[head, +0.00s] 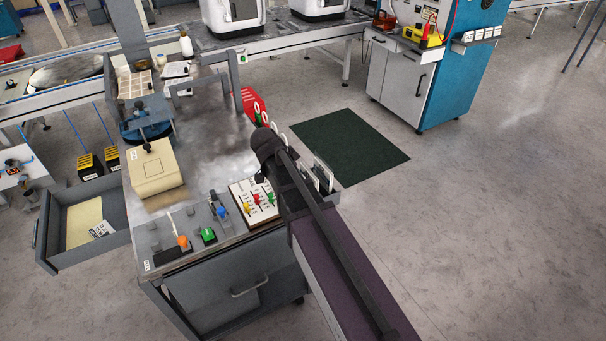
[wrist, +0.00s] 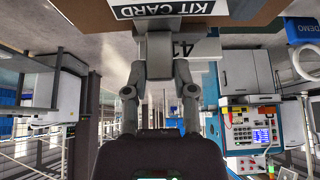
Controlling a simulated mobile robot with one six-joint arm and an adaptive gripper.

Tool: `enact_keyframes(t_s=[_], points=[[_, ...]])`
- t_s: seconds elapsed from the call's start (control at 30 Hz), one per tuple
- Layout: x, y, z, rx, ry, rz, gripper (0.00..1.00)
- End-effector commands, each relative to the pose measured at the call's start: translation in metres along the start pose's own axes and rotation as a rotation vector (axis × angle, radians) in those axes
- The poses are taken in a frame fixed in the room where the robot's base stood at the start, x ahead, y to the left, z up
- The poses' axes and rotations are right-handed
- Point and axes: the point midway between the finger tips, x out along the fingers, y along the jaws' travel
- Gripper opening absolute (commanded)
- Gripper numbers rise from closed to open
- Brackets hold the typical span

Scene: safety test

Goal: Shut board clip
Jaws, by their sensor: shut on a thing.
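In the wrist view a brown board (wrist: 255,10) with a "KIT CARD" label (wrist: 165,8) fills the top edge, upside down. My gripper (wrist: 168,48) reaches up to the board's edge, its two grey fingers drawn together on a small grey part there, which looks like the board clip. The fingers hide most of that part, so I cannot tell how far the clip is closed. In the head view my dark wrist and arm cover the spot at the bench's right edge, and the board and fingertips cannot be made out.
The grey bench (head: 215,150) carries a board with coloured knobs (head: 255,203), a beige box (head: 157,168) and small switches (head: 207,236). A red holder (head: 252,105) stands at its right edge. An open drawer (head: 88,228) juts out left. Floor with a dark mat (head: 350,141) lies right.

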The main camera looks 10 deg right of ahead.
Motion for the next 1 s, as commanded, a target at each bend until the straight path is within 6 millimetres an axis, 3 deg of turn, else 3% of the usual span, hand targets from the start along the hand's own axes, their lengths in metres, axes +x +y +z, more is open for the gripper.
enact_keyframes(t_s=[0.3,0.73,0.77,0.83,0.87,1.0], points=[[-0.0008,-0.0045,0.0066,0.0,0.109,-0.01,0.0],[-0.0024,-0.0049,0.0059,0.0,0.122,-0.009,0.0],[-0.0024,-0.0049,0.0059,-0.001,0.123,-0.01,0.4],[-0.0025,-0.0047,0.0059,-0.001,0.123,-0.009,0.61],[-0.0025,-0.0045,0.0059,-0.001,0.123,-0.009,0.69],[-0.0026,-0.0031,0.0058,-0.001,0.123,-0.006,0.69]])
